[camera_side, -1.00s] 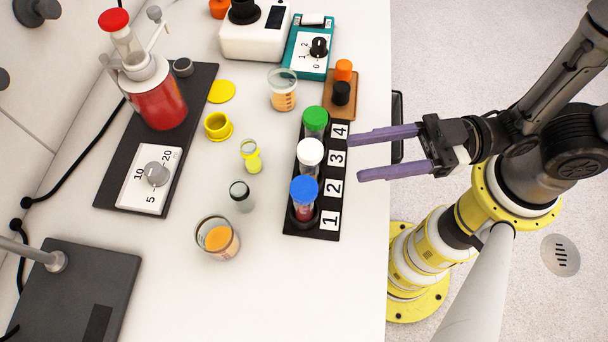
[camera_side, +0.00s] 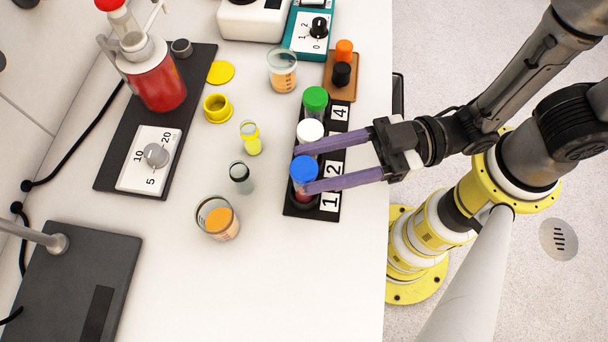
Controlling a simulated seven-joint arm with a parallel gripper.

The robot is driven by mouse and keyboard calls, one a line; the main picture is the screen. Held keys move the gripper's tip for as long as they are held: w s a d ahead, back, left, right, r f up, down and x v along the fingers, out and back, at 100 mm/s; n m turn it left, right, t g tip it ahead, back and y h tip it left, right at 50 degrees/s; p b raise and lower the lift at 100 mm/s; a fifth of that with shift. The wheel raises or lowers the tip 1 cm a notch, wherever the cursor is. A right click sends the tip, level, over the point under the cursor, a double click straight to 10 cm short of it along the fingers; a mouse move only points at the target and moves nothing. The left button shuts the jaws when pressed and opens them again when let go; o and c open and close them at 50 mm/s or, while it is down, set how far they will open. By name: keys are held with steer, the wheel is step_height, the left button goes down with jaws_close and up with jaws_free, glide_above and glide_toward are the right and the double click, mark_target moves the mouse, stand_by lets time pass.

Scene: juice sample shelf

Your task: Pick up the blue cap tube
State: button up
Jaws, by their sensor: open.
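The blue cap tube (camera_side: 303,171) stands upright in the black numbered rack (camera_side: 303,211), at the end near label 1, with red contents low in the tube. My gripper (camera_side: 302,172) reaches in from the right with its two purple fingers open. One finger lies on the upper side of the blue cap, between it and the white cap; the other is on the lower side. The fingers hide part of the tube and label 3. I cannot tell whether they touch the tube.
A white cap tube (camera_side: 310,131) and a green cap tube (camera_side: 315,100) stand in the same rack, close above. A beaker with orange liquid (camera_side: 218,218) and two small open vials (camera_side: 241,176) stand to the left. The table's lower middle is clear.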

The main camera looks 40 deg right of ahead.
jaws_close()
steer(key=shift+r, duration=0.1)
